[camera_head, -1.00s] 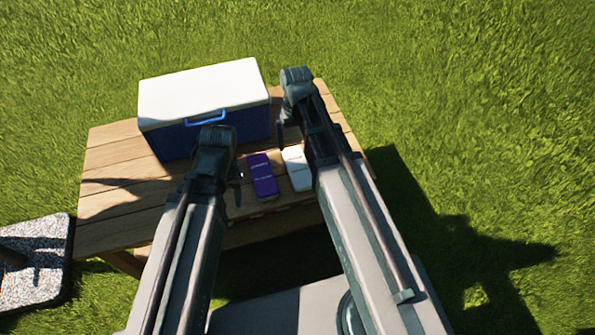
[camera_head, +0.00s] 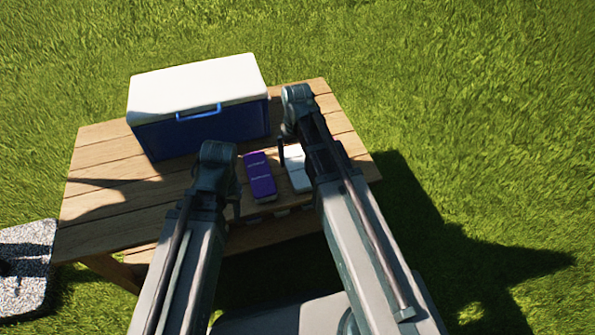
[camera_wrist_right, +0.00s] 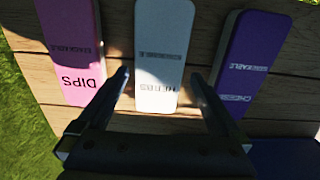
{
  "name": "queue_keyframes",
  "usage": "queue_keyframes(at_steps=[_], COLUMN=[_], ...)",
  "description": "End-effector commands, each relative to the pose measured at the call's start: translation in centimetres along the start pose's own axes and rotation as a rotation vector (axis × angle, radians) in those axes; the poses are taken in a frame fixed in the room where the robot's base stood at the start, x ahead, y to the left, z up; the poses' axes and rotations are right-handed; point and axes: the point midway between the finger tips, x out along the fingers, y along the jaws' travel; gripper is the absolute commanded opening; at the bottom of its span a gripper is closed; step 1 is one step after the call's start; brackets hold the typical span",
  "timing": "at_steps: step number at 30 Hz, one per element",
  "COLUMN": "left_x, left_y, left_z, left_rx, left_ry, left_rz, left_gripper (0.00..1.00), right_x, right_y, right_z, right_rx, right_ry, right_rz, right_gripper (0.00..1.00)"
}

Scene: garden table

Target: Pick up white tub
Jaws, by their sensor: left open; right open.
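The white tub (camera_head: 296,168) lies on the wooden table near its front edge, partly hidden by my right arm. In the right wrist view the white tub (camera_wrist_right: 163,45) has grey lettering and its near end lies between the two fingers. My right gripper (camera_wrist_right: 160,77) is open, one finger on each side of the tub, with nothing held; contact cannot be told. In the head view one right finger (camera_head: 283,152) shows just left of the tub. My left gripper (camera_head: 235,203) is open and empty, left of the purple tub, near the table's front edge.
A purple tub (camera_head: 260,176) lies left of the white one in the head view. A pink tub (camera_wrist_right: 72,45) marked DIPS lies on its other side in the wrist view. A blue cooler (camera_head: 200,100) with a white lid stands behind. The left tabletop (camera_head: 110,195) is clear.

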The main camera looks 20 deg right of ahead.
Motion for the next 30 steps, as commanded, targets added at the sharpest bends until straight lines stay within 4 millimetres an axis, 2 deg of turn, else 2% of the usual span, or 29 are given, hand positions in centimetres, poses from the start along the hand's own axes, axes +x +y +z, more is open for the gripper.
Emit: queue_keyframes(at_steps=[1, 6, 16, 27, 30], left_x=[1.3, 3.3, 3.4, 3.4, 3.4], left_y=[0.1, 0.4, 0.4, 0.4, 0.4], left_z=[-0.1, -0.2, -0.2, -0.2, -0.2], left_rx=[0.001, 0.005, 0.007, 0.006, 0.006], left_ry=[0.0, 0.002, 0.002, 0.002, 0.002], left_rz=[0.0, 0.002, 0.003, 0.003, 0.003], left_gripper=[0.5, 0.5, 0.5, 0.5, 0.5], right_x=[1.3, 3.3, 3.5, 3.5, 3.5], right_y=[0.1, 0.1, 0.1, 0.1, 0.1], right_z=[0.2, 0.2, 0.2, 0.2, 0.2], right_rx=[0.0, 0.0, 0.0, 0.0, 0.0], right_ry=[0.0, 0.0, 0.0, 0.0, 0.0], right_rz=[0.0, 0.0, 0.0, 0.0, 0.0], right_gripper=[1.0, 1.0, 1.0, 0.33, 0.19])
